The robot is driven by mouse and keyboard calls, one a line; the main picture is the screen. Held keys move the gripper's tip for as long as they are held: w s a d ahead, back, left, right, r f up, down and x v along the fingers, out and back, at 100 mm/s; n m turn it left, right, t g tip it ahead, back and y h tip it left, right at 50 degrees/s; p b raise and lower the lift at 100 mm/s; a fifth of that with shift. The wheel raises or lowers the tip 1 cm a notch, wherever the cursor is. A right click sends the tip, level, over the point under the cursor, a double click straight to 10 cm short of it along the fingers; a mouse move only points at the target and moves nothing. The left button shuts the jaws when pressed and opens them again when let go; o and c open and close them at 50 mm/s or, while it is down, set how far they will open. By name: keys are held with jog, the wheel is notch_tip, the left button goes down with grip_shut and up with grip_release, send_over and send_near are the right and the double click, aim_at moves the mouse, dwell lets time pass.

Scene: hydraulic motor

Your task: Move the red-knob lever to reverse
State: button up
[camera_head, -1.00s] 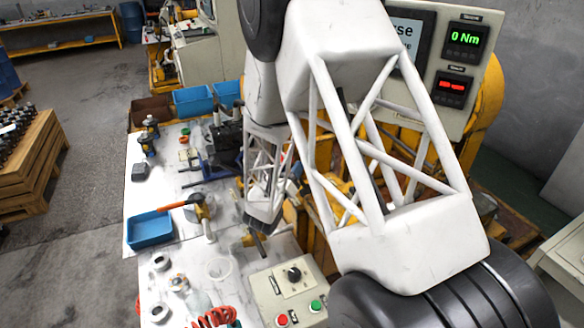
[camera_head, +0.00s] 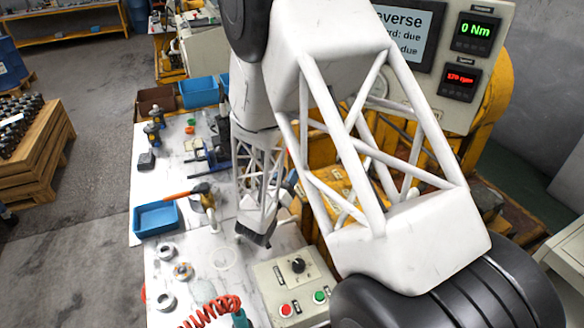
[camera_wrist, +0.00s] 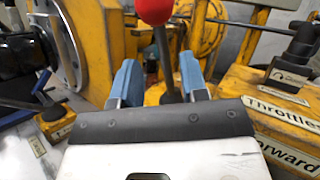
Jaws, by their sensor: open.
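The red knob (camera_wrist: 153,10) is at the top edge of the wrist view, on a dark shaft (camera_wrist: 165,65) that runs down to a yellow base. My gripper (camera_wrist: 160,66) is open, with one blue finger on each side of the shaft in the picture. The fingers stand apart and hold nothing; I cannot tell how deep the shaft sits between them. A "Forward" label (camera_wrist: 285,152) is at lower right. In the head view my gripper (camera_head: 255,238) points down over the bench, and the lever is hidden behind my arm.
A throttle handle (camera_wrist: 303,40) stands at right, by a "Throttle" label (camera_wrist: 276,107). In the head view, a button box (camera_head: 293,283), a blue tray (camera_head: 156,219) and a red coiled hose (camera_head: 213,309) are near. The screen (camera_head: 408,35) shows "Reverse".

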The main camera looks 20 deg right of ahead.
jog(key=shift+s+a+f, duration=0.25)
jog(key=shift+s+a, duration=0.15)
jog(key=shift+a, duration=0.1)
jog(key=shift+r, duration=0.1)
jog(key=s+d+r+m+g+y, duration=0.2)
jog(key=s+d+r+m+g, duration=0.1)
jog(key=s+r+m+g, duration=0.45)
jog(key=s+d+r+m+g+y, duration=0.1)
jog(key=s+d+r+m+g, duration=0.3)
jog(key=s+m+g, duration=0.5)
jog(key=s+a+r+m+t+y, duration=0.2)
jog(key=s+a+r+m+y, duration=0.2)
jog(key=s+a+m+y, duration=0.2)
jog(key=s+a+r+m+t+y, duration=0.3)
jog(key=s+a+r+m+y, duration=0.2)
jog(key=s+a+y, duration=0.3)
jog(key=shift+s+a+m+t+y, duration=0.35)
jog(key=shift+s+a+m+y, duration=0.1)
jog(key=shift+a+m, duration=0.1)
